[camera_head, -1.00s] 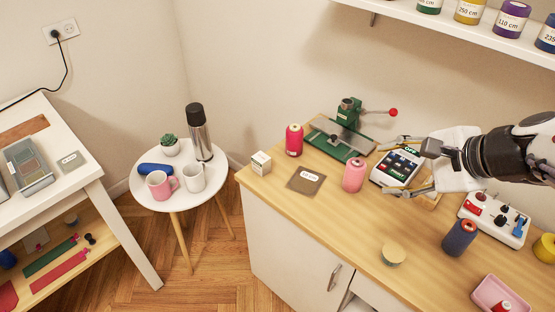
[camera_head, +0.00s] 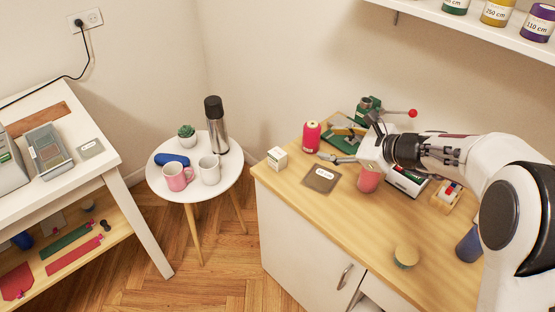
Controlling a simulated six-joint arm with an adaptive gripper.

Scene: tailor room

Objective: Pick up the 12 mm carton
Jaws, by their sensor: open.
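A small white carton (camera_head: 277,158) stands upright near the back left corner of the wooden worktop (camera_head: 330,225). It has a dark label on its front, too small to read. My gripper (camera_head: 338,159) is open and empty, to the right of the carton. Its fingers point left toward the carton, with a clear gap between them and it. My gripper and wrist partly cover the pink spool and the green press.
A red thread spool (camera_head: 311,137) stands close right of the carton, near the fingers. A brown labelled swatch (camera_head: 322,179) lies in front. A pink spool (camera_head: 369,178) and a green press (camera_head: 343,135) are near my wrist. The worktop's left edge is beside the carton.

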